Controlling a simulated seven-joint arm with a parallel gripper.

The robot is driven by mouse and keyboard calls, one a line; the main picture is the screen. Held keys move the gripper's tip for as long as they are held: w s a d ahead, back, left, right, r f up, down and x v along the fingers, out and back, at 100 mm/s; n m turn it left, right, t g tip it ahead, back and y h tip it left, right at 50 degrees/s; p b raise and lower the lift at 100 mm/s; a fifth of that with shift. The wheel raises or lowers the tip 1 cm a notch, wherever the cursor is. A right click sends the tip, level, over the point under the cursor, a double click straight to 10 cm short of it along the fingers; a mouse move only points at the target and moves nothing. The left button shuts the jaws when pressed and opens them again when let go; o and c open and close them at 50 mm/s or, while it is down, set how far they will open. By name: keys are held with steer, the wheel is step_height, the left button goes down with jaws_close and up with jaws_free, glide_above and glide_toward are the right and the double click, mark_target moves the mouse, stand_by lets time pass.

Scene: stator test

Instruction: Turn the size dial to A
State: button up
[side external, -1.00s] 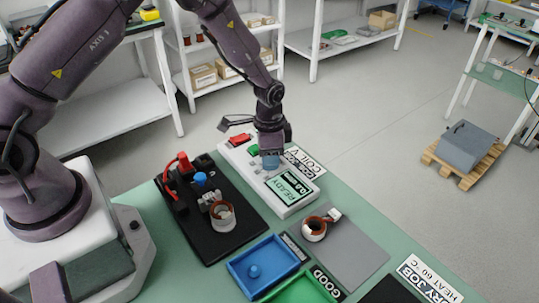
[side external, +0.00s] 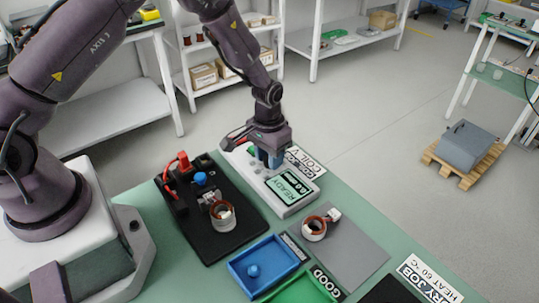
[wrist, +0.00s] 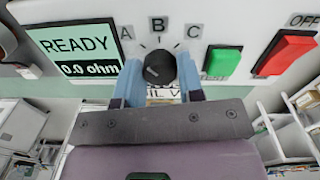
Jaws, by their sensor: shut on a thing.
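The size dial (wrist: 158,68) is a small black knob on the light front of the tester (wrist: 85,12), below the letters A (wrist: 127,32), B (wrist: 157,25) and C (wrist: 193,30). My gripper (wrist: 160,82) has its two light-blue fingers on either side of the dial, shut on it. Which letter the dial points to is not clear. In the side view my gripper (side external: 269,162) reaches down to the tester (side external: 300,207) and hides the dial.
Beside the dial are a READY display (wrist: 75,48) reading 0.0 ohm, a green button (wrist: 221,61) and a red button (wrist: 285,52). A black fixture (side external: 205,240), a blue tray (side external: 268,265) and a grey mat (side external: 350,245) with a wound ring (side external: 314,229) lie nearby.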

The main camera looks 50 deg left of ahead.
steer(key=shift+n, duration=0.3)
steer(key=o, duration=0.9)
steer(key=r, duration=1.3)
steer(key=shift+a, duration=0.2)
